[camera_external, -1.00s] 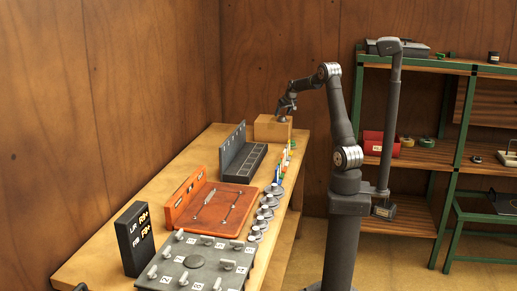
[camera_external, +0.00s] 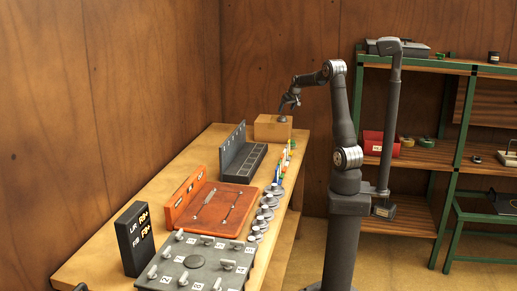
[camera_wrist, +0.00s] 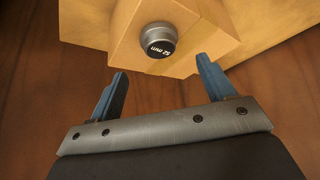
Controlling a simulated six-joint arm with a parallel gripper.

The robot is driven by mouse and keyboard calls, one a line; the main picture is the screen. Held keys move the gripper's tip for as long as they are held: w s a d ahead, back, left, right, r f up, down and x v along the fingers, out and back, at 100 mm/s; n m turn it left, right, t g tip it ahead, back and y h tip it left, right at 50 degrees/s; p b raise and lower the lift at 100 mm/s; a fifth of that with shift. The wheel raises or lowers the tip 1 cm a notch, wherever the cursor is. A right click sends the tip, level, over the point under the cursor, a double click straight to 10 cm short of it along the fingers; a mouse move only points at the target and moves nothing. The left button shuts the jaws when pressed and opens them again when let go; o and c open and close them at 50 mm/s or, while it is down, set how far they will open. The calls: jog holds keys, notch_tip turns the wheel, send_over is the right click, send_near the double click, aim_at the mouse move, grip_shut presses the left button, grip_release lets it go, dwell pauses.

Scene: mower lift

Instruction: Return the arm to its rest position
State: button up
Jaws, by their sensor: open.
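My gripper (camera_external: 286,108) is at the far end of the bench, close by the wooden block (camera_external: 268,128). In the wrist view my gripper (camera_wrist: 160,80) is open, with two blue fingers spread and nothing between them. A round grey piece with a dark top marked "52 mm" (camera_wrist: 158,40) sits on the wooden block, beyond the fingertips and apart from them. The arm reaches from its pedestal over to the block, with its forearm roughly level.
On the bench (camera_external: 98,262) are a dark slotted rack (camera_external: 243,157), an orange tray (camera_external: 221,209), a grey numbered plate (camera_external: 197,262), a black display box (camera_external: 134,240) and a row of small round pieces (camera_external: 262,220). Green-framed shelves (camera_external: 449,165) stand at the right.

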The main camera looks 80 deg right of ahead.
aim_at(283, 117)
jog(key=v, duration=0.5)
jog(key=x, duration=1.2)
jog(key=shift+w+d+r, duration=0.1)
jog(key=shift+r, duration=0.2)
notch_tip(283, 117, up, 4)
jog(key=shift+f, duration=0.15)
jog(key=s+d+r, duration=0.1)
jog(key=s+r, duration=0.6)
jog(key=s, duration=0.5)
jog(key=s+d+f, duration=0.4)
jog(key=d+f, duration=0.3)
jog(key=s+d+f, duration=0.4)
jog(key=d+f, duration=0.3)
jog(key=d, duration=0.1)
jog(key=shift+m, duration=0.3)
jog(key=w+f, duration=0.1)
jog(key=w, duration=0.2)
jog(key=w+f, duration=0.2)
jog(key=w, duration=0.1)
jog(key=w+f, duration=0.2)
jog(key=w, duration=0.2)
jog(key=shift+d+f, duration=0.25)
jog(key=shift+d, duration=0.1)
